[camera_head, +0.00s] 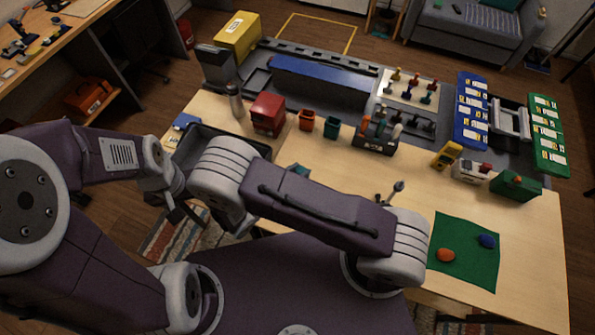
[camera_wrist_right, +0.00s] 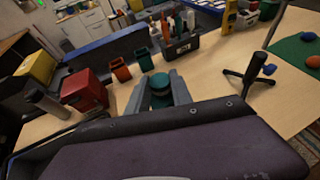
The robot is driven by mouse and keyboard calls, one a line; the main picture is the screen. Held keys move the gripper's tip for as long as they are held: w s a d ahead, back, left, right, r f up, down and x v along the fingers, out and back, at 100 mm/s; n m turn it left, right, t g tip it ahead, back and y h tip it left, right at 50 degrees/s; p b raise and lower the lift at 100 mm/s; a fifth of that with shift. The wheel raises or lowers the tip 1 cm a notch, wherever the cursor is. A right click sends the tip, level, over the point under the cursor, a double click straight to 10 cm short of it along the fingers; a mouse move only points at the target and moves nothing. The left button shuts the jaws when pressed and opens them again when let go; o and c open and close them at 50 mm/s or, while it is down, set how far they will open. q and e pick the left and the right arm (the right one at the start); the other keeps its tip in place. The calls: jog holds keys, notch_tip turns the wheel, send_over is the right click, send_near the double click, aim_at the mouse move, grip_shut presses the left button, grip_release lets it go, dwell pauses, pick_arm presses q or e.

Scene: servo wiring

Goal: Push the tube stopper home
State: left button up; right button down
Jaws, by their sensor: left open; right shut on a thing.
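My right gripper (camera_wrist_right: 160,92) is shut on a teal, round-topped piece (camera_wrist_right: 160,84) with a dark band. This could be the tube or its stopper; I cannot tell which. In the head view a small teal part (camera_head: 299,170) shows above my right arm, which hides most of that gripper. My left gripper (camera_head: 182,211) is open and empty, low at the left, beside the dark tray and apart from the teal piece. No separate tube or stopper can be made out.
A dark tray (camera_head: 262,146) lies at the table's left. A red box (camera_head: 268,113), orange bin (camera_head: 306,120) and green bin (camera_head: 331,127) stand behind. A small dark stand (camera_wrist_right: 240,76) is at right, near a green mat (camera_head: 467,265) with orange and blue lumps. The middle table is clear.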

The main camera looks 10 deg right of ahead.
jog(key=shift+f+b, duration=0.8)
jog(key=shift+f, duration=0.2)
jog(key=c, duration=1.1)
grip_release()
jog(key=shift+o, duration=0.2)
